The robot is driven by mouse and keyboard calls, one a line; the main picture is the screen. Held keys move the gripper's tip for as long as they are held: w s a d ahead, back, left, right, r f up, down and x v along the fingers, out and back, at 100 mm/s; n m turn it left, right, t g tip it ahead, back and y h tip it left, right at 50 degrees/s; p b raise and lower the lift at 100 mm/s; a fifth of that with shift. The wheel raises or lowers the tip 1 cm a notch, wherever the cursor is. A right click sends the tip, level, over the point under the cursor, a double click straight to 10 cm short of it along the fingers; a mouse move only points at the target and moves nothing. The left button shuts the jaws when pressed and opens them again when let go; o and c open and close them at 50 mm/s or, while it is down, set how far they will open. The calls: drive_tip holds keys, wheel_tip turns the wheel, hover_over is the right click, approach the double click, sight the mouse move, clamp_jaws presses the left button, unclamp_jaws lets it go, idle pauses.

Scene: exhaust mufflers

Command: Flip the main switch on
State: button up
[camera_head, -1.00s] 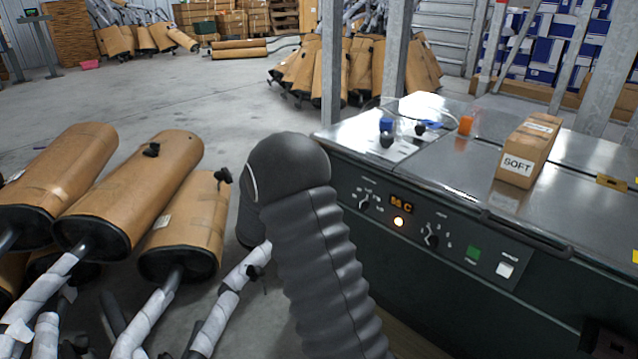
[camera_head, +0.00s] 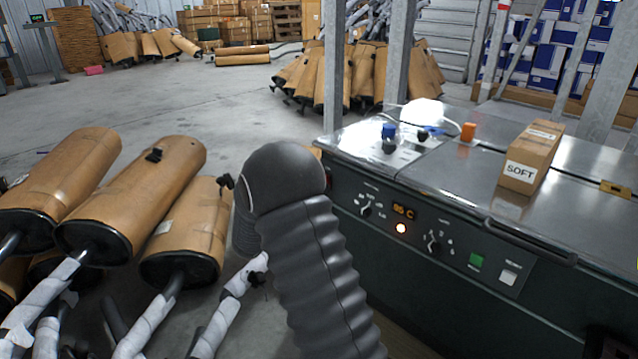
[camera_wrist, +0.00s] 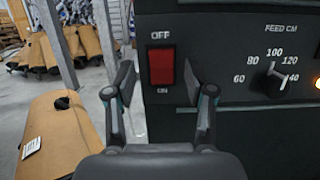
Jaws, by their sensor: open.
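The red main switch (camera_wrist: 161,67) sits on the dark front panel of the machine in the wrist view, with OFF printed above it and ON below. Whether its rocker is pressed at the top or bottom is hard to tell. My gripper (camera_wrist: 158,82) is open and empty in front of the panel, one finger on each side of the switch in the picture. I cannot tell whether a finger touches the panel. In the head view my arm hides both the gripper and the switch.
The machine (camera_head: 470,215) carries a feed knob (camera_wrist: 272,82), a temperature display (camera_head: 403,210), a green button (camera_head: 476,261) and a white button (camera_head: 509,277). A box marked SOFT (camera_head: 532,157) stands on its top. Wrapped mufflers (camera_head: 130,195) lie close on the left.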

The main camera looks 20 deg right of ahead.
drive_tip(key=v, duration=1)
drive_tip(key=shift+w, duration=0.1)
